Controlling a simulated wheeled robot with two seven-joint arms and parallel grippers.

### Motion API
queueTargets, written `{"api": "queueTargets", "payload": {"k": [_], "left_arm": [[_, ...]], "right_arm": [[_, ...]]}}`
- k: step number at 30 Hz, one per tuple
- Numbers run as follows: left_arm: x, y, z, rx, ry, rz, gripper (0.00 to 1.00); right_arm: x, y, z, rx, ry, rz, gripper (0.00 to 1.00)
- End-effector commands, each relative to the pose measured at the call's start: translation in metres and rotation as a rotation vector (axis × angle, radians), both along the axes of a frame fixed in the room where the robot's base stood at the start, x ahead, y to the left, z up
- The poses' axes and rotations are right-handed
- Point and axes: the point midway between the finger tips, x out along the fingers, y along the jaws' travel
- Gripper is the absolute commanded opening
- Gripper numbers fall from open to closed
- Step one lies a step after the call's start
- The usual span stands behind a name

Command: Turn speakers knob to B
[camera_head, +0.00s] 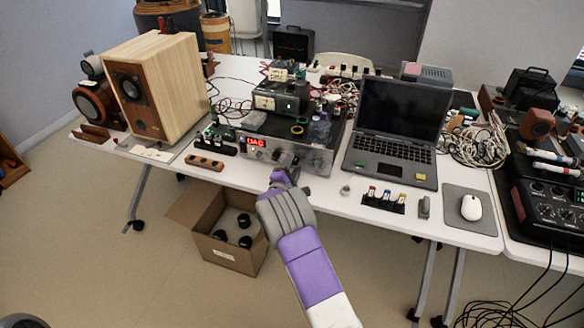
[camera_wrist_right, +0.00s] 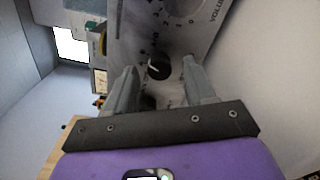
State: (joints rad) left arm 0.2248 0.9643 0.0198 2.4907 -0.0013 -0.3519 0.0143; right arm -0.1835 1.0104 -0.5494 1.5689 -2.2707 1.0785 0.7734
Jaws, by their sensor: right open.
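The amplifier (camera_head: 290,154) stands near the table's front edge, with a red lit display and a row of knobs on its silver front panel. My right gripper (camera_head: 284,177) is just in front of that panel. In the right wrist view the open fingers (camera_wrist_right: 160,75) straddle a small dark knob (camera_wrist_right: 158,67) with a pale mark; I cannot tell whether they touch it. Its label is not readable, so I cannot tell whether it is the speakers knob or where it points. A larger knob (camera_wrist_right: 183,6) with a printed scale and "VOLUME" lettering sits beyond. My left gripper is not in view.
A laptop (camera_head: 395,125) stands right of the amplifier, and a wooden speaker (camera_head: 172,85) stands to the left. An open cardboard box (camera_head: 228,255) is on the floor below.

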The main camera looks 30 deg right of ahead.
Motion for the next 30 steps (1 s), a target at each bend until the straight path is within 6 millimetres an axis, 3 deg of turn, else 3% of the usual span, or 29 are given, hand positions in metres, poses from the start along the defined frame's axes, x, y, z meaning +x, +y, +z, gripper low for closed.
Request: {"api": "queueTargets", "payload": {"k": [5, 16, 30], "left_arm": [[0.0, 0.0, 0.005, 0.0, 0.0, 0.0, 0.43], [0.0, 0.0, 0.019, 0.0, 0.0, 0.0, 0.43], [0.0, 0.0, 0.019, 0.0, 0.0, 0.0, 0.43]], "right_arm": [[-0.007, 0.011, 0.001, 0.002, 0.001, 0.002, 0.54], [-0.044, 0.052, 0.001, 0.001, 0.001, 0.001, 0.54], [-0.049, 0.058, 0.0, 0.0, 0.0, 0.001, 0.54]]}}
